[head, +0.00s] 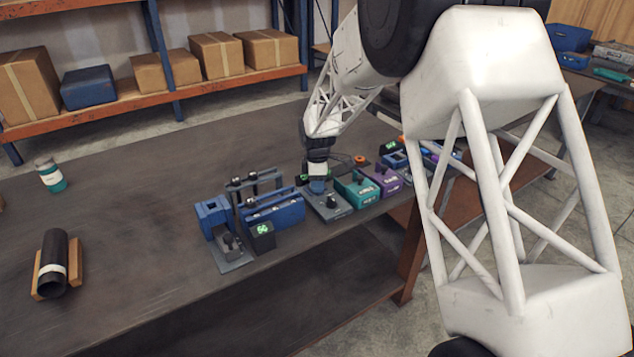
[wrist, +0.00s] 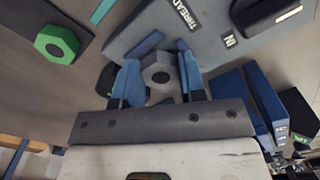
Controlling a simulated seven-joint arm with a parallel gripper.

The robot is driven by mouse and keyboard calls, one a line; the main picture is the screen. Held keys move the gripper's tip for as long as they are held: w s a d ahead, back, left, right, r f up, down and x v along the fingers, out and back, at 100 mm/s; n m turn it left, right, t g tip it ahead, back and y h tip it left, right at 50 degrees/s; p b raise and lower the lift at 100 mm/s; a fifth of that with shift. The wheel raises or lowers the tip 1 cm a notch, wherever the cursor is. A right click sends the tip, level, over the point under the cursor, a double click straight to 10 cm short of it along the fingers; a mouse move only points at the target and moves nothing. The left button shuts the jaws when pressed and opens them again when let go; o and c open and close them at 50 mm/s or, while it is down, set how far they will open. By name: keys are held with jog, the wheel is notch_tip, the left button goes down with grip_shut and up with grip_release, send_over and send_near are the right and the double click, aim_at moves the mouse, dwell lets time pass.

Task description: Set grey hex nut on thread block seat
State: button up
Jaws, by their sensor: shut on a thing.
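A grey hex nut (wrist: 158,63) with a dark hole sits between the blue fingers of my gripper (wrist: 156,75) in the wrist view. The gripper is shut on it. The nut is too small and hidden to make out there. I cannot tell whether the nut touches the block, and the seat itself is not clearly visible.
A green hex nut (wrist: 57,42) lies to the left in the wrist view. In the head view, blue fixtures (head: 275,208) stand close on the left of the block, a teal box (head: 357,190) and a purple box (head: 385,180) on the right. The left table is mostly free.

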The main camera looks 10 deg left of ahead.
jog(key=o, duration=1.2)
jog(key=shift+r, duration=0.1)
jog(key=shift+o, duration=1.1)
jog(key=shift+w+r, duration=0.1)
jog(key=shift+r, duration=3.3)
jog(key=shift+d+r, duration=0.1)
